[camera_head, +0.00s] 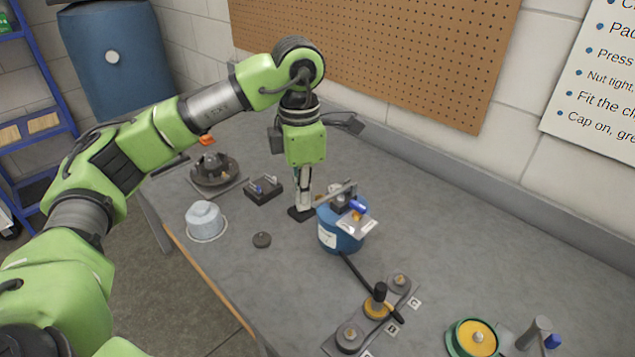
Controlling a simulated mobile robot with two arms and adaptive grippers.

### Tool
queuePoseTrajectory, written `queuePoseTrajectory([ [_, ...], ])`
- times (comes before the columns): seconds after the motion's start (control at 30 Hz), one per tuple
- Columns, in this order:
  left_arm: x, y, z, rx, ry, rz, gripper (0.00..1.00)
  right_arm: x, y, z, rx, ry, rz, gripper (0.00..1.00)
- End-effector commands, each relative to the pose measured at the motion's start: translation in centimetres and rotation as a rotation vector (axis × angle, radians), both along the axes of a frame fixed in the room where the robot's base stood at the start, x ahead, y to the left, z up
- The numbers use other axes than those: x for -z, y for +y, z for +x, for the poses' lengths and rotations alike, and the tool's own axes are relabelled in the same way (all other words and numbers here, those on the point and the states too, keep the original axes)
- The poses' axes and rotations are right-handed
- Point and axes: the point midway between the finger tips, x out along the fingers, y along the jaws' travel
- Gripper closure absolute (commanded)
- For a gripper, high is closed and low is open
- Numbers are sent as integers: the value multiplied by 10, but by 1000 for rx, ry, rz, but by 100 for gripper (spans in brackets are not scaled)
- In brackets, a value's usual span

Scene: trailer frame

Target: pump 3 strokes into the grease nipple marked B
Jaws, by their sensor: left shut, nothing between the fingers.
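A blue grease pump (336,238) stands on the grey bench, with a grey metal lever and a blue-ended part on top. My left gripper (303,205) points down just left of the pump, shut and empty; contact with the lever cannot be told. A small label (393,328) beside that middle nipple seems to read B. Other nipples sit at the plate's two ends. My right gripper is out of view.
A green-and-yellow round part (474,338) sits at front right. The bench right of the pump is clear.

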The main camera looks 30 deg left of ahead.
Motion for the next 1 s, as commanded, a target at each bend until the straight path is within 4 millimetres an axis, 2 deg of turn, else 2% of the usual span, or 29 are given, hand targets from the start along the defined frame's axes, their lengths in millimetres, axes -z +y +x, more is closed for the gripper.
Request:
queuePoseTrajectory([
  [0.03,-8,0,0,1,1,-1,100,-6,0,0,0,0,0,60],
  [0.8,-77,-3,6,1,0,-1,100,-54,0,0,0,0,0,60],
  [1.0,-82,-2,6,1,1,0,100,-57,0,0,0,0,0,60],
])
